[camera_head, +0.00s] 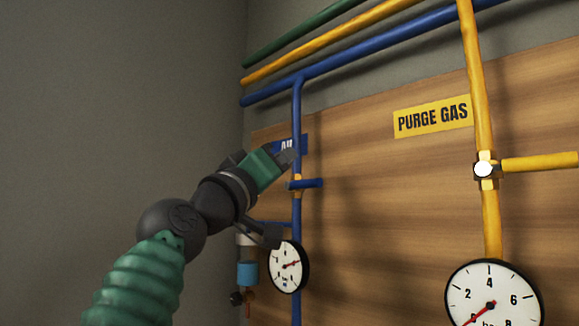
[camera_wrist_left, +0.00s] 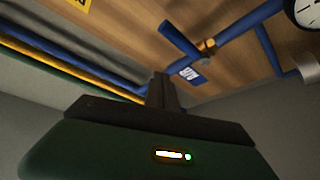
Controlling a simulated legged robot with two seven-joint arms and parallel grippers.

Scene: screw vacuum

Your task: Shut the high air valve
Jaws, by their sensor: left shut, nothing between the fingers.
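The air valve is on the vertical blue pipe (camera_head: 297,115), with a brass body and a blue lever (camera_head: 309,184) that sticks out to the right, across the pipe. The lever (camera_wrist_left: 178,40) also shows in the left wrist view, crosswise to its pipe and apart from my fingers. My left gripper (camera_head: 289,156) is shut and empty, just above the lever in the picture, in front of the blue air sign (camera_head: 304,144) and partly covering it. In the wrist view my closed fingers (camera_wrist_left: 160,90) point toward the wooden panel. My right gripper is in neither view.
A round gauge (camera_head: 288,267) and a filter unit (camera_head: 247,272) are below the valve, close to my left forearm. To the right is the yellow purge gas pipe (camera_head: 477,80) with its own yellow lever (camera_head: 540,162) and large gauge (camera_head: 492,300). Green, yellow and blue pipes cross above.

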